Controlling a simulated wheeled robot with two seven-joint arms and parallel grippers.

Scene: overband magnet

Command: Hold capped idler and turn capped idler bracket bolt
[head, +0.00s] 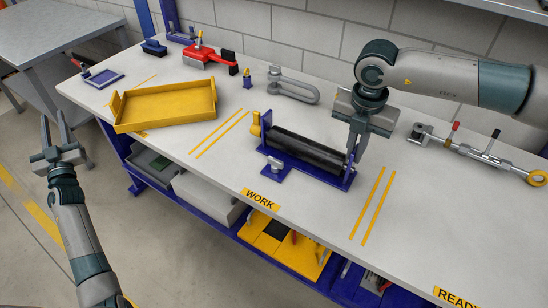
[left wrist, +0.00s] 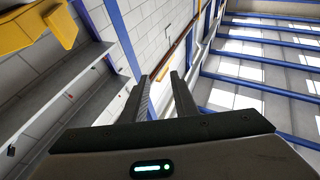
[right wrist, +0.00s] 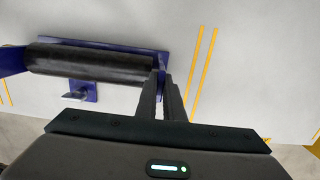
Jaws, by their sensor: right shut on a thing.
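The capped idler (head: 305,152) is a long black roller with a yellow cap (head: 255,128) at its left end. It lies in a blue bracket (head: 292,174) on the work table. A grey winged bolt (head: 275,164) stands on the bracket's front tab; it also shows in the right wrist view (right wrist: 76,95). My right gripper (head: 355,150) points down and is shut at the idler's right end, around the bracket's end upright; its fingers partly hide the exact contact. My left gripper (head: 54,118) is open and empty, pointing up, left of the table and far from the idler.
A yellow tray (head: 165,106) stands at left on the table (head: 210,170). A red tool (head: 208,57), a grey shackle (head: 293,88) and a turnbuckle-like rod (head: 480,152) lie around the idler. Yellow lines mark both sides; the table front is mostly clear.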

